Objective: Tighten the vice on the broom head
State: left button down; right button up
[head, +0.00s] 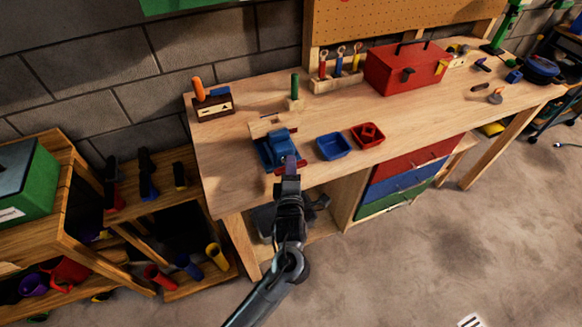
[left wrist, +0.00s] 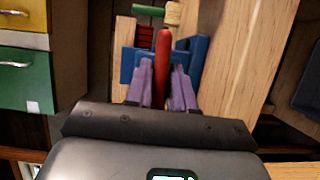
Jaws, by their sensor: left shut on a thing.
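A blue vice (head: 270,150) is mounted at the front edge of the wooden workbench. It also shows in the left wrist view (left wrist: 195,62), partly behind my fingers. A light wooden piece (head: 262,127), possibly the broom head, lies at the vice's far side; its exact fit between the jaws is not clear. My left gripper (head: 290,162) is at the vice's front, over the bench edge. In the left wrist view its purple fingers (left wrist: 165,90) are shut on a red vice handle (left wrist: 163,55). My right gripper is not in view.
A blue tray (head: 333,147) and a red tray (head: 368,136) stand right of the vice. A green-handled tool (head: 295,88) stands behind it. A red toolbox (head: 405,68) is at the back. Coloured drawers (head: 408,178) are below the bench.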

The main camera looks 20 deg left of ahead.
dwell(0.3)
pick_arm(q)
jog(key=c, duration=1.1)
grip_release()
